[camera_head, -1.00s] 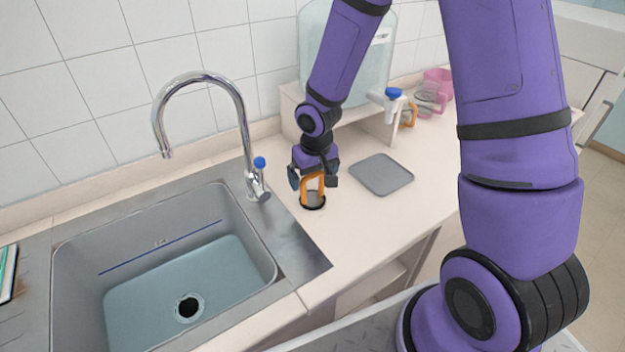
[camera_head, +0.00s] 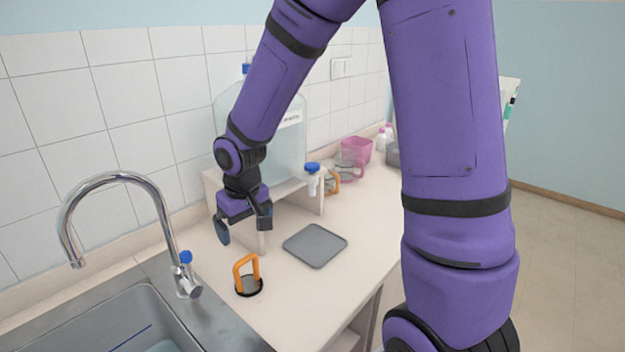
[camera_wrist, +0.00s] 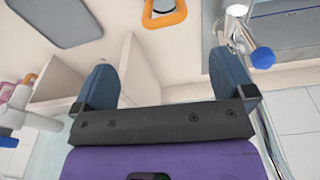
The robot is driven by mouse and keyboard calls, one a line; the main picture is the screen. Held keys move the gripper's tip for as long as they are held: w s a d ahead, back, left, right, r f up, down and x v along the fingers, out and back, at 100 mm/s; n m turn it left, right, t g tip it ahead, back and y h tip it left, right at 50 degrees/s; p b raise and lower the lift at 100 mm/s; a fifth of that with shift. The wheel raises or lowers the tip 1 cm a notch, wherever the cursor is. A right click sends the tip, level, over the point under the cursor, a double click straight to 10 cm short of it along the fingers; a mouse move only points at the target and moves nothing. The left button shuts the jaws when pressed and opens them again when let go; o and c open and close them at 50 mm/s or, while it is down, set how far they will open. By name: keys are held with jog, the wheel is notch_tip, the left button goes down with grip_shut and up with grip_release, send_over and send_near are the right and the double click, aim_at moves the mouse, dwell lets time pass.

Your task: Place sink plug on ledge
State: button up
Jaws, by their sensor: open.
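The sink plug (camera_head: 249,285), a black disc with an upright orange loop handle, stands on the pale counter just right of the sink's metal rim. In the wrist view the plug's orange handle (camera_wrist: 165,13) shows at the top edge, with part of the plug cut off. My gripper (camera_head: 245,230) is open and empty, above and behind the plug, near the white stand. Its two dark fingers (camera_wrist: 163,80) are spread apart in the wrist view, with only counter between them. The counter (camera_head: 300,290) is the flat surface beside the sink.
The steel sink (camera_head: 110,315) and curved tap (camera_head: 120,178) are at the left. A grey square mat (camera_head: 315,245) lies right of the plug. A large clear water bottle (camera_head: 290,150) sits on the white stand (camera_head: 312,196). A pink container (camera_head: 356,150) and jugs stand farther back.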

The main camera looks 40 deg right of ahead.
jog(key=s+d+r+t, duration=0.1)
jog(key=s+d+r, duration=0.2)
jog(key=s+r, duration=0.7)
jog(key=s+d+r+m+t, duration=0.1)
jog(key=s+d+r+t, duration=0.1)
jog(key=s+r, duration=0.8)
jog(key=shift+s+d+r+t, duration=0.35)
jog(key=shift+s+d, duration=0.3)
jog(key=shift+s, duration=0.45)
